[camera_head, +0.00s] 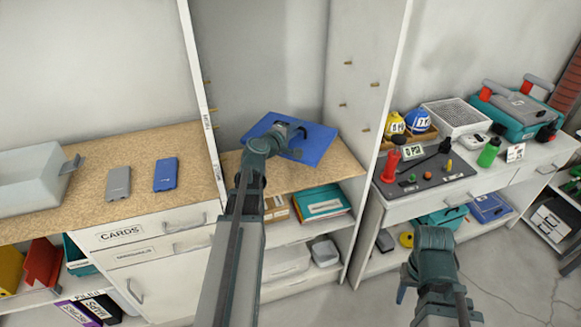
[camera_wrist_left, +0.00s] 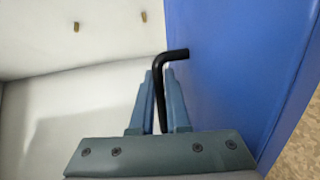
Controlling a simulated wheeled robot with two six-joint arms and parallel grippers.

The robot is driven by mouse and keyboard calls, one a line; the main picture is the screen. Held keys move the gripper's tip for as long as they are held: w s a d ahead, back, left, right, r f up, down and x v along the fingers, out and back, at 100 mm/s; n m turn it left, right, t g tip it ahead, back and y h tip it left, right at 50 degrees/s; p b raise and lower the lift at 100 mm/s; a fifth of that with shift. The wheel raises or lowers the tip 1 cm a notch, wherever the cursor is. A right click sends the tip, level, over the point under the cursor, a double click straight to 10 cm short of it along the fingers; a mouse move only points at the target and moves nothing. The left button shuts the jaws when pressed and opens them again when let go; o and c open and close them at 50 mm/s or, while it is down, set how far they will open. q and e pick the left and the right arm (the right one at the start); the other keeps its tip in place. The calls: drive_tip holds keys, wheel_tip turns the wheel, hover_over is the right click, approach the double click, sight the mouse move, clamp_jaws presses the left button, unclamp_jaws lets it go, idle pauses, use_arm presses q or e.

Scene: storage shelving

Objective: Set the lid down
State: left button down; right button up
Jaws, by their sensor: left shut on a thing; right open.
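The lid (camera_head: 318,143) is a flat blue panel with a black bent handle (camera_wrist_left: 172,57). My left gripper (camera_head: 298,130) is shut on this handle; in the left wrist view its two fingers (camera_wrist_left: 160,80) clasp the black bar, with the blue face of the lid (camera_wrist_left: 230,60) to the right. The lid is over the wooden top of the middle shelf bay (camera_head: 290,180), near its back. Whether it touches the wood is unclear. My right gripper (camera_head: 402,285) is low at the right, partly hidden by its own arm, away from the lid.
Upright panels bound the bay, at left (camera_head: 203,100) and right (camera_head: 365,90), with pegs on them. A cluttered workbench (camera_head: 480,185) stands at right.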

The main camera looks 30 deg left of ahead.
use_arm(q)
drive_tip(key=shift+f+b, duration=4.95)
use_arm(e)
wheel_tip(320, 180, down, 10)
use_arm(q)
drive_tip(key=shift+f, duration=0.2)
drive_tip(key=c, duration=0.9)
unclamp_jaws()
drive_tip(key=shift+r, duration=0.1)
use_arm(e)
drive_tip(key=shift+f, duration=0.1)
use_arm(q)
drive_tip(key=shift+r, duration=0.1)
